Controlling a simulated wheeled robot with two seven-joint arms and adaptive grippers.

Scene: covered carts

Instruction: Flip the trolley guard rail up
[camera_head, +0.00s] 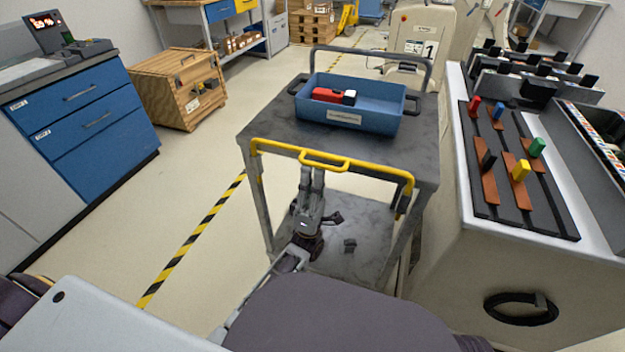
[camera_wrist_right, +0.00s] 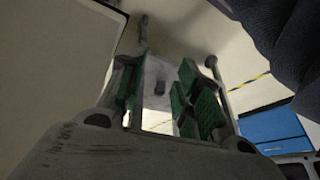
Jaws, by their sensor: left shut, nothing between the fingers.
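The grey trolley (camera_head: 270,127) stands ahead. Its yellow guard rail (camera_head: 375,170) runs along the near side of the top, roughly level with the tabletop edge. A small yellow handle loop (camera_head: 325,165) is at the rail's middle. My left gripper (camera_head: 313,171) is shut and empty, pointing up just below the loop. Whether it touches the rail is unclear. In the right wrist view my right gripper (camera_wrist_right: 158,100) shows two green-padded fingers apart, with nothing held between them. I do not make out the right gripper in the head view.
A blue bin (camera_head: 375,122) with a red and black item (camera_head: 332,95) sits on the trolley top. A pale bench (camera_head: 450,180) with coloured pegs stands close on the right. A wooden crate (camera_head: 160,95) and blue drawers (camera_head: 85,130) stand left. Floor left of the trolley is clear.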

